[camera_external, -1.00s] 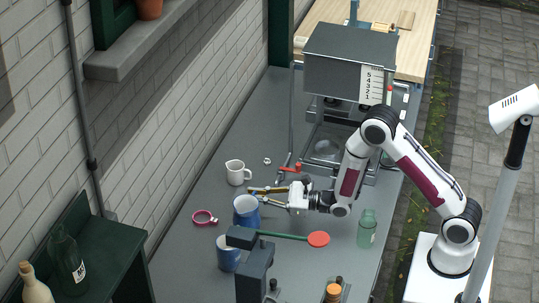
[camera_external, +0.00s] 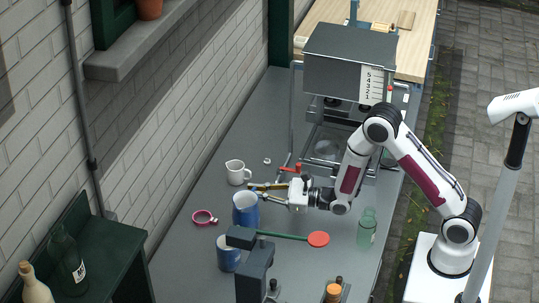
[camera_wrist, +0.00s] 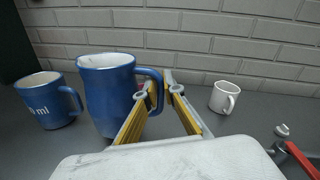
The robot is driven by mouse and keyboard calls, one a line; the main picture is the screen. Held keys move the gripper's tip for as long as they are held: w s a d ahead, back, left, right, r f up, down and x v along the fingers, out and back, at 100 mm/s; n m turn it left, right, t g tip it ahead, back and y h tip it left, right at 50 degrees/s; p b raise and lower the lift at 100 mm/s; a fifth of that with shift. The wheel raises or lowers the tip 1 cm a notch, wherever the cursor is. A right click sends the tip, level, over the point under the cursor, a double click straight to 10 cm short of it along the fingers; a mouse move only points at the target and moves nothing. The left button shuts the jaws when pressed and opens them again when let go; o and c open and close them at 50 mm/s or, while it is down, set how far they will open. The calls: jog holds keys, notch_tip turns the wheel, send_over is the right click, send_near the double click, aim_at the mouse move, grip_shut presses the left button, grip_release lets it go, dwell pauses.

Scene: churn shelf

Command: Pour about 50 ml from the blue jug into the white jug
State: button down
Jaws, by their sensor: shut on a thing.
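The blue jug (camera_external: 245,212) stands upright, with its handle towards my gripper (camera_external: 259,192). In the wrist view the blue jug (camera_wrist: 106,100) is close at left, and my gripper's yellow-lined fingers (camera_wrist: 160,92) are shut on its handle. I cannot tell whether its base touches the counter. The liquid level inside is hidden. The white jug (camera_external: 236,173) stands upright on the counter beyond the blue jug, towards the wall. In the wrist view the white jug (camera_wrist: 223,98) is to the right, apart from my fingers.
A second blue mug (camera_external: 228,258) with lettering stands nearby, left in the wrist view (camera_wrist: 45,102). A pink ring (camera_external: 204,218), a red-ended green tool (camera_external: 317,239), a green bottle (camera_external: 367,229) and a red-handled part (camera_external: 289,169) are around. Counter between the jugs is largely clear.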

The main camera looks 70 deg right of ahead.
jog(key=d+r+m+h, duration=0.5)
jog(key=d+h, duration=0.3)
jog(key=d, duration=0.4)
jog(key=s+d+m+g+h, duration=0.6)
jog(key=s+d+m+h, duration=0.1)
jog(key=d, duration=0.6)
jog(key=shift+g+h, duration=0.4)
jog(key=shift+h, duration=0.3)
jog(key=shift+w+a, duration=0.1)
jog(key=shift+a, duration=0.05)
jog(key=w+a+r+n+g, duration=0.1)
jog(key=w+a+r+n, duration=0.1)
jog(key=w+n, duration=0.3)
jog(key=w+a+r+n+g, duration=0.1)
jog(key=w+a+r+n, duration=0.1)
jog(key=n, duration=0.4)
jog(key=shift+w+a+r+g+y, duration=0.35)
jog(key=shift+w+r+g, duration=0.1)
jog(key=shift+w, duration=0.95)
